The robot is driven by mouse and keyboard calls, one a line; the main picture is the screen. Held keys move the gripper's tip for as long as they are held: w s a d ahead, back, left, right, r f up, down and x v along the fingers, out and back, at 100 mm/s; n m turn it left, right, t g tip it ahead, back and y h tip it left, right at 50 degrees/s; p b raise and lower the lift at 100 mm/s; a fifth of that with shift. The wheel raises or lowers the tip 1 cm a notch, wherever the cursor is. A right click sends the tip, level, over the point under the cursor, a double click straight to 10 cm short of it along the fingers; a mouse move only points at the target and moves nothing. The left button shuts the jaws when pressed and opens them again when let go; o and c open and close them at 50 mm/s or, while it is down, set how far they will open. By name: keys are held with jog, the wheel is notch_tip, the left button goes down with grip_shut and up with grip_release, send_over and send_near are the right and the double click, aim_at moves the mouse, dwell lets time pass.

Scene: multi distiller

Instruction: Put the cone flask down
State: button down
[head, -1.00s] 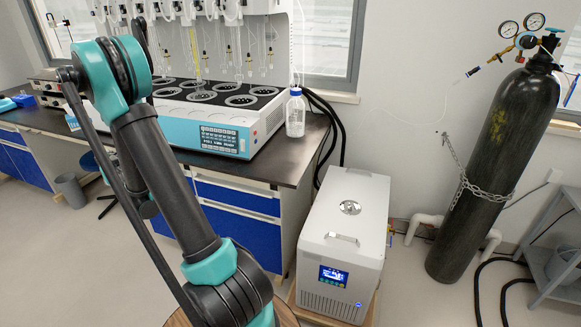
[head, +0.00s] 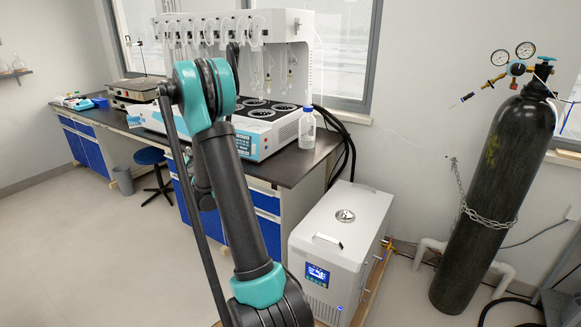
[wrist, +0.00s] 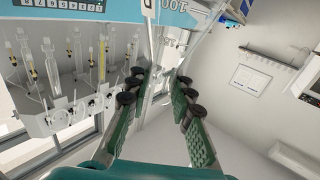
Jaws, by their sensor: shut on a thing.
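My gripper (wrist: 160,105) shows in the wrist view with its green fingers apart around clear glass. The glass, which I take to be the cone flask (wrist: 168,42), is see-through with dark markings near the top edge; its outline is hard to make out. In the head view my arm stands in front of the bench and hides the gripper's end, and I cannot make out the flask there. The multi distiller (head: 283,130), white with a blue front and round black wells, stands on the bench, partly behind my arm.
The dark bench top (head: 290,168) has a clear bottle with a blue cap (head: 307,130) near its right end. A white chiller box (head: 335,240) and a black gas cylinder (head: 490,200) stand at right. A blue stool (head: 151,157) stands at left, where open floor shows.

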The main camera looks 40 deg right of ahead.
jog(key=s+d+r+m+g+h, duration=0.3)
jog(key=d+r+m+g+h, duration=0.15)
jog(key=d, duration=0.85)
jog(key=s+d+r+m+g+h, duration=0.3)
jog(key=d+r+h, duration=0.15)
jog(key=d, duration=0.85)
jog(key=s+d+r+m+g+h, duration=0.25)
jog(key=d+r, duration=0.25)
jog(key=d, duration=0.8)
notch_tip(320, 180, down, 20)
jog(key=shift+m+g+h, duration=0.3)
jog(key=shift+m+h, duration=0.05)
jog(key=shift+m, duration=0.05)
jog(key=c, duration=1.3)
grip_release()
jog(key=shift+r, duration=0.1)
